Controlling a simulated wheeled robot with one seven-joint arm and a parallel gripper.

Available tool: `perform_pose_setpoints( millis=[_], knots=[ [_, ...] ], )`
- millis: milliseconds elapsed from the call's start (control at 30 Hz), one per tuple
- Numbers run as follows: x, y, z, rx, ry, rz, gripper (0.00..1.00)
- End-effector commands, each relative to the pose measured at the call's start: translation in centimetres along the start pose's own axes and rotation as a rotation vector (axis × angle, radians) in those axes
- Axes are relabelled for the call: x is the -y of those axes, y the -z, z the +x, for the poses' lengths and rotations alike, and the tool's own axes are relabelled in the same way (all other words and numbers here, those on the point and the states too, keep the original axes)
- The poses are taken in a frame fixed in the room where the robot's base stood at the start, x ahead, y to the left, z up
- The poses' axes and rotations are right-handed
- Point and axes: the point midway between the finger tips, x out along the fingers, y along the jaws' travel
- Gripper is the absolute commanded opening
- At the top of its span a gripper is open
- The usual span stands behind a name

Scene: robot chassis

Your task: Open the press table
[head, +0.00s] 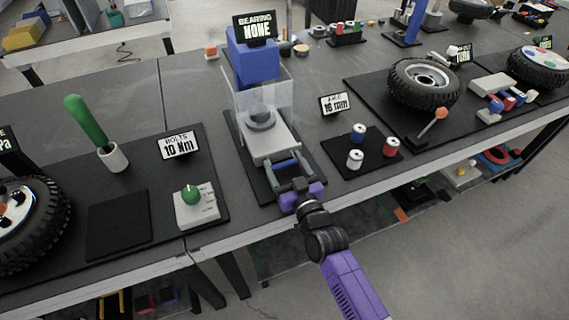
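The press (252,62) is a blue upright machine with a sign reading "BEARING NONE". A clear shield (281,95) stands around its working space. Its pale grey press table (272,146) extends toward me below the shield, with a round grey part (262,117) on it. A bar handle (287,164) with blue-grey side arms is at the table's front. My gripper (298,186), with purple parts, is right at the front of this handle, above the workbench's front edge. Its fingertips are small and partly hidden, so I cannot tell whether they touch or enclose the bar.
Left of the press are a green-handled tool (87,122) in a white cup, a grey box with a green knob (196,204) and a wheel (30,225). Right are several small cans (355,158), a tire (424,83) and an orange-tipped lever (434,122). Bare bench (205,100) lies behind left.

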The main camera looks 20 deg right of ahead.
Motion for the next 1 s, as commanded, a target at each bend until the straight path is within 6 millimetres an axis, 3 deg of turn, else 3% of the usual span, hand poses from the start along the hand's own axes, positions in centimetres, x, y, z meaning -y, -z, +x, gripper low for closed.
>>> perform_pose_setpoints(
  millis=[33,333,533,667,1000],
  knots=[
    [0.0,0.0,0.0,0.000,0.000,0.000,0.57],
    [0.0,0.0,0.0,0.000,0.000,0.000,0.00],
    [0.0,0.1,-0.8,0.001,0.000,0.000,0.00],
    [0.0,0.2,-2.9,0.003,0.000,-0.001,0.00],
    [-0.1,0.1,-11.7,0.004,0.000,-0.002,0.00]
  ],
)
